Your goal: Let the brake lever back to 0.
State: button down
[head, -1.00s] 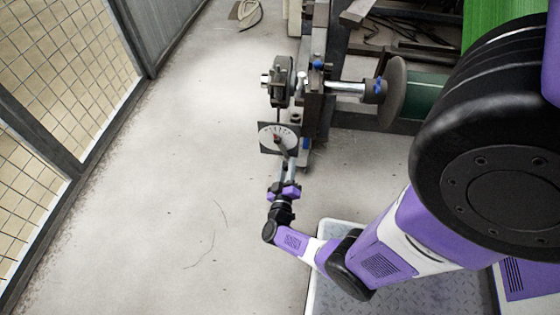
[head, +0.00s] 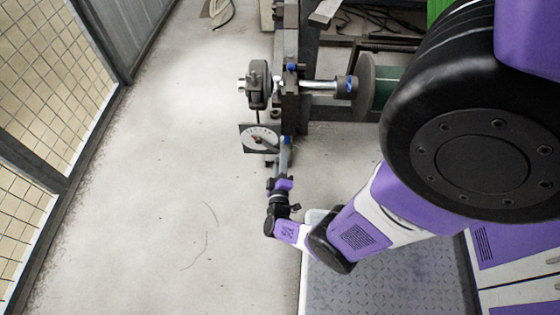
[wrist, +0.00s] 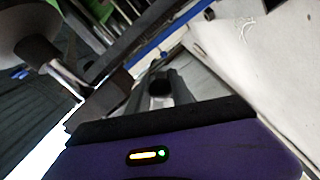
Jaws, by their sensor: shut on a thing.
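The brake's white dial plate (head: 257,138) is mounted low on the machine post in the head view. A reddish pointer or hub shows at its middle, and the scale figures are too small to read. A thin dark lever runs from it down and right to my gripper (head: 284,154). In the wrist view, the dark round end of the brake lever (wrist: 160,88) sits between the two grey fingers of my gripper (wrist: 161,82), which is shut on it. Much of the lever is hidden or too small to make out.
The machine post (head: 290,100) stands just beyond my gripper. A shaft with a grey disc (head: 364,87) extends to its right. A mesh fence (head: 50,100) runs along the left. The floor (head: 180,180) between fence and machine is open.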

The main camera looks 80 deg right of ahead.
jog(key=shift+s, duration=0.1)
jog(key=c, duration=1.1)
grip_release()
jog(key=shift+c, duration=0.2)
jog(key=shift+a, duration=0.1)
jog(key=a+p, duration=0.1)
jog(key=a, duration=0.6)
jog(key=shift+s+a+p, duration=0.3)
jog(key=shift+a+p, duration=0.05)
